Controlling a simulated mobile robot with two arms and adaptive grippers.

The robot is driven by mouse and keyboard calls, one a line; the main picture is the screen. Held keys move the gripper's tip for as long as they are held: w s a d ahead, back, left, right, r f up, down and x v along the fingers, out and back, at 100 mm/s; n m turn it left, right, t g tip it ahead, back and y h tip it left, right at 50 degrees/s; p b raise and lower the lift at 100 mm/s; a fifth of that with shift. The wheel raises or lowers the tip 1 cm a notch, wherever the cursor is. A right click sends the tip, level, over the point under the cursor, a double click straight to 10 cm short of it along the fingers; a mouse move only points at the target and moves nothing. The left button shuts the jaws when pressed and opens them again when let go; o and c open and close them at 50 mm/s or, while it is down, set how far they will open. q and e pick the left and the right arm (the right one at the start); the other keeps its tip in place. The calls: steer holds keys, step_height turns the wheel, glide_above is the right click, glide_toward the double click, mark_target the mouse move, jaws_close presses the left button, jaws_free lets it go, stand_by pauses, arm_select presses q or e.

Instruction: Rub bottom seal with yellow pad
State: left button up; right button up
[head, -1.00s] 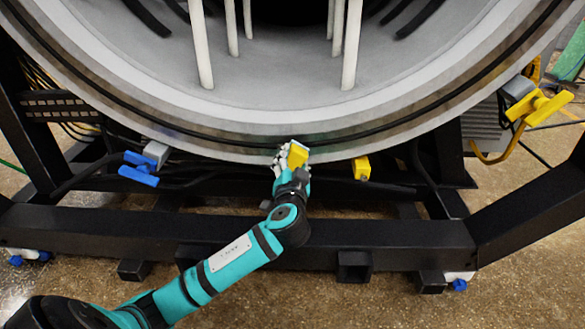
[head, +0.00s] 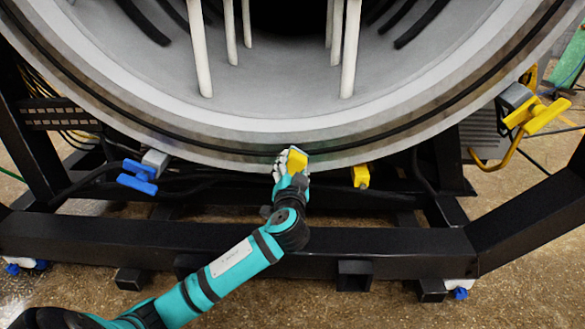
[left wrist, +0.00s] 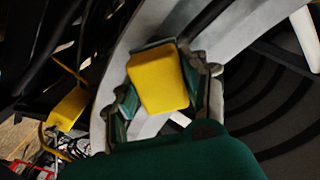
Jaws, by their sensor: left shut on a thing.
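A yellow pad (head: 297,160) is held at the bottom of the round furnace opening. My left gripper (head: 288,162) is shut on it. In the left wrist view the yellow pad (left wrist: 158,80) sits between the fingers of my left gripper (left wrist: 165,85), in front of the pale ring. The bottom seal (head: 250,152) is a dark line running along the lower rim of the ring. The pad is at the lowest part of the rim, close to this line; I cannot tell whether it touches. My right gripper is not in view.
A blue clamp (head: 138,177) is on the rim at left and a yellow clamp (head: 535,117) at right. A small yellow block (head: 361,176) is just right of the pad. A black frame beam (head: 130,236) crosses below. Pale rods (head: 349,50) stand inside the chamber.

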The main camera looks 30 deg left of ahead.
mark_target(278, 156)
arm_select(q)
steer(key=shift+x, duration=0.85)
steer(key=shift+s+a+p, duration=0.15)
steer(key=shift+s+a, duration=0.4)
steer(key=shift+a, duration=0.25)
steer(key=shift+s+a+p, duration=0.15)
steer(key=shift+s+a, duration=0.4)
steer(key=shift+a, duration=0.3)
steer(key=shift+w+d+r, duration=0.1)
steer(key=shift+w+d, duration=0.45)
steer(key=shift+d, duration=0.25)
steer(key=shift+w+d+r, duration=0.1)
steer(key=shift+w+d, duration=0.5)
steer(key=shift+d, duration=0.2)
steer(key=shift+c, duration=0.5)
steer(key=shift+d, duration=0.2)
steer(key=shift+c, duration=0.6)
steer(key=shift+f+p+v, duration=0.2)
steer(key=shift+p+v, duration=0.35)
steer(key=shift+v, duration=1.5)
jaws_close()
steer(key=shift+v, duration=0.75)
steer(key=shift+s+a, duration=0.1)
steer(key=shift+a, duration=0.05)
